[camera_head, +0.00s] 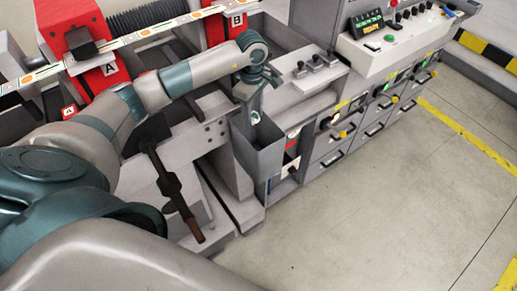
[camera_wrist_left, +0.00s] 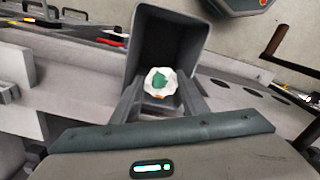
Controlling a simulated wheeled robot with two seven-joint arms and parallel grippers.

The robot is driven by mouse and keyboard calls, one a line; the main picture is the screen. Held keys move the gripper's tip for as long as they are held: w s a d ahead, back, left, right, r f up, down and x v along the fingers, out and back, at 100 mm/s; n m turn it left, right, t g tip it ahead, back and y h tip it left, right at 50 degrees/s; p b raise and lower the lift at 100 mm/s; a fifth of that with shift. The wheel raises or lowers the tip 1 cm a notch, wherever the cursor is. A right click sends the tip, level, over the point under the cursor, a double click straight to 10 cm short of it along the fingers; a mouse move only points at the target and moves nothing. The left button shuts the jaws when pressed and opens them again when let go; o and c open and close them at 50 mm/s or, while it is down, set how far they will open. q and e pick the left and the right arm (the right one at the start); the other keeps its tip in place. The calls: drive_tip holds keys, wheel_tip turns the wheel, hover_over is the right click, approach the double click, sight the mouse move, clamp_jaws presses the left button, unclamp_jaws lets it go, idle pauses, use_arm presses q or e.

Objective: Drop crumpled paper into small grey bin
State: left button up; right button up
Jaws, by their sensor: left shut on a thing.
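The crumpled paper (camera_wrist_left: 160,82) is a small white wad with a green patch. My left gripper (camera_wrist_left: 160,98) is shut on it, with a finger on either side. In the wrist view the paper shows against the mouth of the small grey bin (camera_wrist_left: 143,45). In the head view the bin (camera_head: 257,160) is a tall open box on the machine's front, and my left gripper (camera_head: 255,112) points down at its opening. A bit of the paper (camera_head: 256,117) shows there. I cannot tell how far the paper is above the rim. My right gripper is in neither view.
A dark crank handle (camera_head: 172,190) sticks out left of the bin. Drawers with handles (camera_head: 345,145) and a control panel (camera_head: 385,38) stand to its right. Red blocks marked A (camera_head: 105,72) and B (camera_head: 222,25) carry the label strip behind. The floor in front is clear.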

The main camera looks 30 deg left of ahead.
use_arm(q)
drive_tip(key=shift+f, duration=1)
drive_tip(key=o, duration=0.9)
drive_tip(key=shift+c, duration=0.2)
drive_tip(key=shift+o, duration=1)
drive_tip(key=shift+r, duration=0.1)
